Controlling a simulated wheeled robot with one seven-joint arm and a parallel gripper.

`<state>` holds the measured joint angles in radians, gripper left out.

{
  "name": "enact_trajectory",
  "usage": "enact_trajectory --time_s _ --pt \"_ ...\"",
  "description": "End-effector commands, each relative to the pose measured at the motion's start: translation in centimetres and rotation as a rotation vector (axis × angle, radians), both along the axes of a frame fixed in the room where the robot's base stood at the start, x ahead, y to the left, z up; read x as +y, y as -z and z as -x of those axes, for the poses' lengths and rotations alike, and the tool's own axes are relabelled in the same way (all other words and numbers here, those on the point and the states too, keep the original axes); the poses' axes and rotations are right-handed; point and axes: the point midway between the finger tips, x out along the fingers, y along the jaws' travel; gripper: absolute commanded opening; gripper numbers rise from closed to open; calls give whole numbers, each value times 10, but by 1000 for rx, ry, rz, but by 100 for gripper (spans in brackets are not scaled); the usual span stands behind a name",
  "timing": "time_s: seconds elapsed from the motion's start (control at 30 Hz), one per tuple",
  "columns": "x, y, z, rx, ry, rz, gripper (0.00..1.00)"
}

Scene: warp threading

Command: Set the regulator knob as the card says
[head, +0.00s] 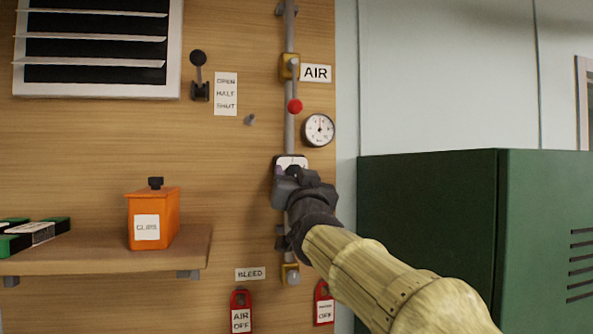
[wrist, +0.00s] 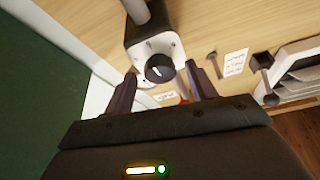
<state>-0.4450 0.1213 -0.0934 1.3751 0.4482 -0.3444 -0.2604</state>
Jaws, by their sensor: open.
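The regulator (head: 291,161) sits on the grey pipe, mostly hidden behind my gripper in the head view. In the wrist view its pale dial face (wrist: 173,46) shows with a dark round knob (wrist: 159,68) bearing a light pointer mark. My gripper (wrist: 163,88) is open, one finger on each side of the knob; contact cannot be told. In the head view my gripper (head: 291,178) is in front of the regulator. A card (head: 226,94) reads OPEN, HALF, SHUT beside a black lever; I cannot make out any card with a regulator setting.
Above the regulator are a round gauge (head: 319,130), a red-balled valve lever (head: 294,105) and an AIR sign (head: 316,73). A shelf (head: 110,250) holds an orange box (head: 155,217). Red tags (head: 240,312) hang below. A green cabinet (head: 430,210) stands close at right.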

Motion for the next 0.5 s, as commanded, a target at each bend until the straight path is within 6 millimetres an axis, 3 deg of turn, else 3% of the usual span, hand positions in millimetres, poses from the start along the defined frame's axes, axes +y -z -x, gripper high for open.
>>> enact_trajectory --time_s 0.3,0.5 --pt "1 -1 -3 0 -1 0 56" --pt "1 -1 -3 0 0 0 19"
